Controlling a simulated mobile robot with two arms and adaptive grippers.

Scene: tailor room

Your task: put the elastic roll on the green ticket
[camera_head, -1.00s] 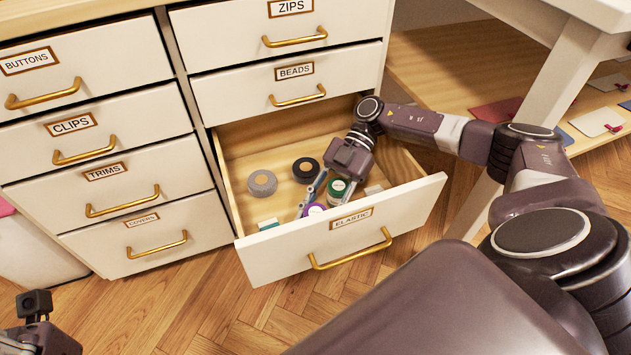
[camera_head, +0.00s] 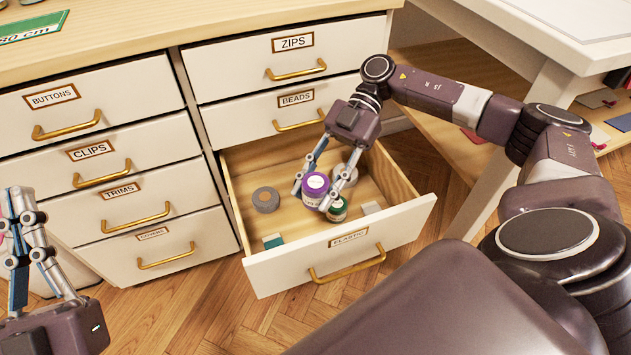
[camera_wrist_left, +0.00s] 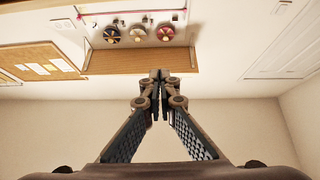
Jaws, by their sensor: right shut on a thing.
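A purple elastic roll (camera_head: 316,192) with a white label is held between the fingers of my right gripper (camera_head: 318,188), raised over the open drawer marked ELASTIC (camera_head: 295,262). The green ticket (camera_head: 32,30), printed "80 cm", lies on the cabinet top at the upper left of the head view, partly cut off by the frame. My left gripper (camera_head: 22,198) is at the left edge of the head view, pointing up and empty. In the left wrist view its fingertips (camera_wrist_left: 160,76) meet.
Inside the drawer are a grey roll (camera_head: 266,199), a green roll (camera_head: 338,210) and a teal block (camera_head: 273,241). Another grey roll is partly behind my right gripper. The cabinet top (camera_head: 180,32) is largely bare in view. A white table (camera_head: 550,75) stands at the right.

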